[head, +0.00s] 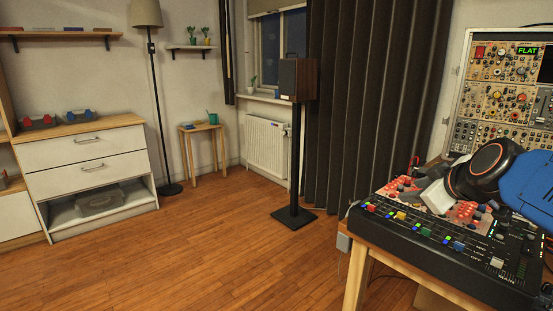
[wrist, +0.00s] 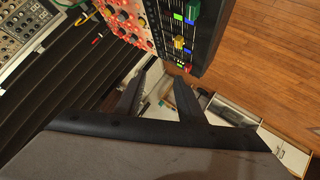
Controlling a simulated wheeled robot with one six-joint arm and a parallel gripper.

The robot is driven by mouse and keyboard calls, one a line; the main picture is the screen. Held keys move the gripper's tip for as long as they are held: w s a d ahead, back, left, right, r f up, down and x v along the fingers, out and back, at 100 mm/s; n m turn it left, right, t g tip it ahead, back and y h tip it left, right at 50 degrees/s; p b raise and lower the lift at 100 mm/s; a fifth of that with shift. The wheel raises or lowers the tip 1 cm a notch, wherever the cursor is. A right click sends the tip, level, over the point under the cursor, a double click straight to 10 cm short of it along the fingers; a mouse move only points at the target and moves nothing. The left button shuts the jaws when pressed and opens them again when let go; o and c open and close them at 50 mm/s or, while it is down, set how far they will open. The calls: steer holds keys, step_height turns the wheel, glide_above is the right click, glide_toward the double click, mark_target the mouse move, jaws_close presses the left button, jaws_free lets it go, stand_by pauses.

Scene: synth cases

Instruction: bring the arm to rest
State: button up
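My arm, with its blue link and dark round joint, reaches in from the right edge in the head view. Its end hangs over the mixer (head: 400,237). In the wrist view my gripper (wrist: 165,75) shows two dark fingers set apart with a gap between them. It is open, and nothing is held in the gap. The mixer also shows in the wrist view (wrist: 205,45), beyond the fingers at the top. I cannot tell how much height lies between the gripper and the mixer; the arm hides part of its panel.
The mixer stands on a wooden table (head: 358,275) beside a modular synth rack (head: 497,95). A speaker (head: 298,80) on a black stand is at centre. A white drawer unit (head: 85,160) and a small stool (head: 202,128) stand at left. The wooden floor (head: 210,250) between is clear.

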steer(key=s+a+f+m+g, duration=0.2)
steer(key=s+f+m+g, duration=0.1)
steer(key=s+f, duration=0.6)
steer(key=s+a+f+m+g, duration=0.2)
steer(key=s+f+m+g, duration=0.1)
steer(key=s+f, duration=0.6)
steer(key=s+m, duration=0.1)
steer(key=s, duration=0.1)
steer(key=shift+s+a+f+m+g, duration=0.15)
steer(key=shift+s+a+m+g, duration=0.15)
steer(key=shift+g, duration=0.1)
stand_by(0.5)
